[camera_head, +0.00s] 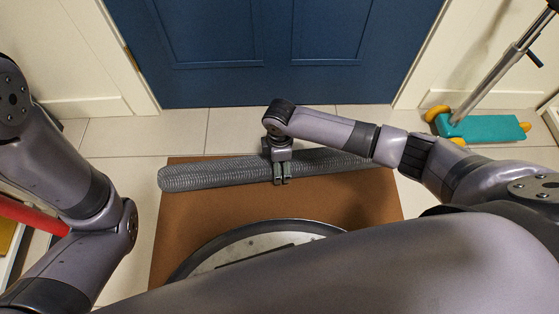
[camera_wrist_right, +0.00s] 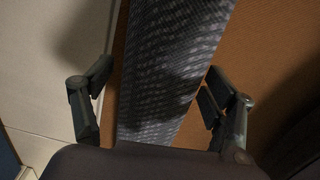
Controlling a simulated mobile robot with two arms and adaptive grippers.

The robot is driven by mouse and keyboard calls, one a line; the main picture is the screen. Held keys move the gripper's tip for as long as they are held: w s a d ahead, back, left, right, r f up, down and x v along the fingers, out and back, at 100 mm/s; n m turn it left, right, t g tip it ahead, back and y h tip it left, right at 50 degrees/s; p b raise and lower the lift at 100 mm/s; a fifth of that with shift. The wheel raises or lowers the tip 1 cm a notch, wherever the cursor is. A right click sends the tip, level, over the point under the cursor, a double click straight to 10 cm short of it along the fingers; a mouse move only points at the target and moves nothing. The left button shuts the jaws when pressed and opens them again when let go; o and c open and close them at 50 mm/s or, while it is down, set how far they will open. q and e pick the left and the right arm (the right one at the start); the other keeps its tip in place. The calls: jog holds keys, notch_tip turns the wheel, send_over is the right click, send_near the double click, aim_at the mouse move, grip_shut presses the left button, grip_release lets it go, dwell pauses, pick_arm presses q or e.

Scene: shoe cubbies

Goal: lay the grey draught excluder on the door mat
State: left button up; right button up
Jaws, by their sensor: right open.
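The grey draught excluder (camera_head: 215,174) is a long ribbed roll lying across the far part of the brown door mat (camera_head: 180,228). Its left end reaches slightly past the mat's left edge, and its right part passes behind my right arm. My right gripper (camera_head: 282,181) is over the middle of the roll. In the right wrist view the excluder (camera_wrist_right: 170,70) runs between the two spread fingers of my right gripper (camera_wrist_right: 155,105), with a gap on either side. The brown mat (camera_wrist_right: 270,60) shows to its right. My left arm shows at the left, but its gripper is out of view.
A blue door (camera_head: 260,50) stands behind the mat, with a strip of pale tiles (camera_head: 235,130) between. A teal scooter (camera_head: 485,128) with yellow wheels stands at the right wall. My round base covers the mat's near part.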

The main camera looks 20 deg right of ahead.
jog(key=shift+s+f, duration=0.1)
notch_tip(320, 180, up, 12)
dwell(0.6)
